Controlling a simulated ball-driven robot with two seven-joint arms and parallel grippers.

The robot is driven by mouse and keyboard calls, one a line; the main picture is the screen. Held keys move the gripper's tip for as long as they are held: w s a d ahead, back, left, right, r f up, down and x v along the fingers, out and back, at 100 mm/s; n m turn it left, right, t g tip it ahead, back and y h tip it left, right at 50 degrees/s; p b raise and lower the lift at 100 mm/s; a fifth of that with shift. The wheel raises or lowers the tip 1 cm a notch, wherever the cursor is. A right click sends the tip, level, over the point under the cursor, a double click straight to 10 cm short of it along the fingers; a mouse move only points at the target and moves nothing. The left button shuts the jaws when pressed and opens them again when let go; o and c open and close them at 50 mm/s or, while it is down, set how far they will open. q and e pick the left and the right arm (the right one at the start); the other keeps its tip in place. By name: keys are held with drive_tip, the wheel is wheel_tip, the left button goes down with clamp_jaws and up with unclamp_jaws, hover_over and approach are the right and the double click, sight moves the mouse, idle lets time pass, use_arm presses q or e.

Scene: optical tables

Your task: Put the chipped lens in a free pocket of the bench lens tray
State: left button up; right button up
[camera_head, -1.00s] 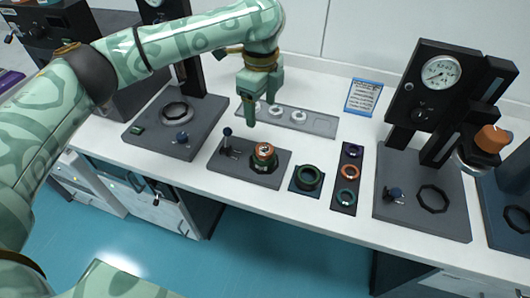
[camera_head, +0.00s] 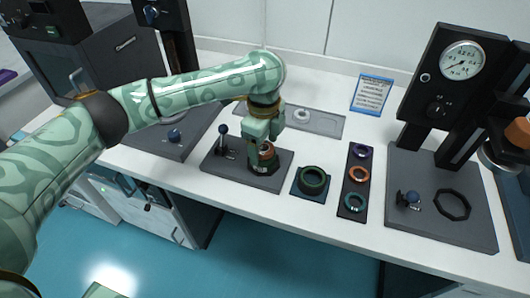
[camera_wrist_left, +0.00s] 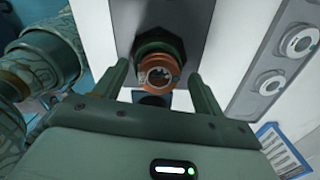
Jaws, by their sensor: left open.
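A copper-orange ring mount (camera_head: 267,149) with a dark base stands on a dark grey fixture plate (camera_head: 222,166). In the left wrist view the ring (camera_wrist_left: 158,62) has a small round centre with an uneven edge; I cannot tell for sure that this is the chipped lens. My left gripper (camera_head: 264,155) is open and pointed down over the mount, with one finger on each side. Its fingers (camera_wrist_left: 158,78) show apart from the ring in the wrist view. The long grey lens tray (camera_head: 332,125) lies behind, with a pale round piece (camera_head: 302,116) in it; my gripper hides part of it.
A small lever (camera_head: 223,139) stands on the fixture plate left of the mount. A green ring on a dark pad (camera_head: 313,181) and a dark strip with several coloured rings (camera_head: 352,212) lie to the right. A gauge stand (camera_head: 451,70) rises farther right.

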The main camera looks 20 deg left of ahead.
use_arm(q)
drive_tip(key=shift+r, duration=0.2)
clamp_jaws()
